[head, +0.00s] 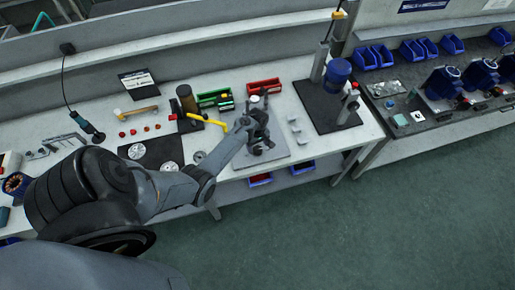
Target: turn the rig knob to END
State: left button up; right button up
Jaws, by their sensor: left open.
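My left arm reaches in from the lower left, and my left gripper (262,128) is over the grey plate (281,153) at the middle of the bench. The gripper is open. A dark fixture with a small pale top (254,99) stands close to it on this plate; I cannot tell whether they touch. The rig knob and its END mark are too small or hidden to make out. My right gripper is not in view.
Red (264,86) and green (207,99) bins stand behind the gripper. A yellow-handled tool (205,119) lies to the left. A stand with a blue motor (338,71) is on a black mat (318,110) to the right. The bench's front edge is close to the plate.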

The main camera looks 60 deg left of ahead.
aim_at(258, 150)
pick_arm(q)
jog(key=shift+f, duration=1.35)
jog(key=c, duration=1)
jog(key=shift+c, duration=0.2)
